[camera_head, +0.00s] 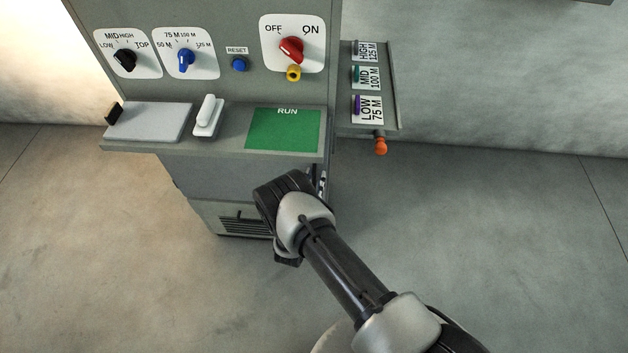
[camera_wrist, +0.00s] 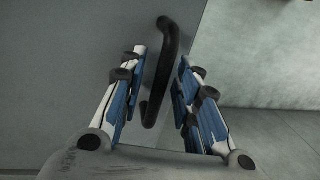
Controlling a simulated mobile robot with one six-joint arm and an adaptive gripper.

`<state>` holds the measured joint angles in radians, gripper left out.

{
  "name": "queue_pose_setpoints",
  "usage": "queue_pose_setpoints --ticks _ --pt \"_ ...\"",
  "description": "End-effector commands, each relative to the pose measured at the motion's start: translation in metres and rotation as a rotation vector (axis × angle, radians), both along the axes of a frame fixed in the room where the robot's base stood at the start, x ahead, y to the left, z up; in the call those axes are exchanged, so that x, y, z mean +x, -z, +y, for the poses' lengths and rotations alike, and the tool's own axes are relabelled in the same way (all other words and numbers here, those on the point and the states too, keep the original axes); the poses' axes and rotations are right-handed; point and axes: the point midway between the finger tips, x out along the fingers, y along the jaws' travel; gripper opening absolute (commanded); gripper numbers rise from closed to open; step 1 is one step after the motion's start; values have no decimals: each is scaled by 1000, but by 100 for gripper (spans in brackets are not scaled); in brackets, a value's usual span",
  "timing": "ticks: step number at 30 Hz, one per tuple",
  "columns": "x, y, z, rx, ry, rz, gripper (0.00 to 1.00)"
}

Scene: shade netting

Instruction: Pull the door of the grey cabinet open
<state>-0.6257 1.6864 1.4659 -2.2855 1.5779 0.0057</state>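The grey cabinet (camera_head: 215,178) stands below the control panel in the head view. In the wrist view its flat grey door face (camera_wrist: 75,55) fills the left side, with the door's edge running down near the middle. A black bar handle (camera_wrist: 168,50) stands out from this face. My gripper (camera_wrist: 162,60) is open, with one blue-and-white finger on each side of the handle. A gap shows between the left finger and the handle; I cannot tell whether the right finger touches it. In the head view my arm hides the handle and most of my gripper.
Above are knobs, a red switch (camera_head: 291,48) and a ledge with a green RUN plate (camera_head: 284,129). A side rack (camera_head: 392,90) with labelled tags and an orange knob (camera_head: 381,146) juts out right. The floor (camera_head: 500,230) to the right is clear.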

Motion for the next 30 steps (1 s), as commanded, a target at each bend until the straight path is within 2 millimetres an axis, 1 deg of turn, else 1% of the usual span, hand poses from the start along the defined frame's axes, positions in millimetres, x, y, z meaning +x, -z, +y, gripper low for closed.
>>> queue_pose_setpoints --ticks 2,12,30 --pt "0 0 0 0 0 0 23" --pt "0 0 0 0 0 0 0" --pt "-2 0 0 -1 1 1 0"
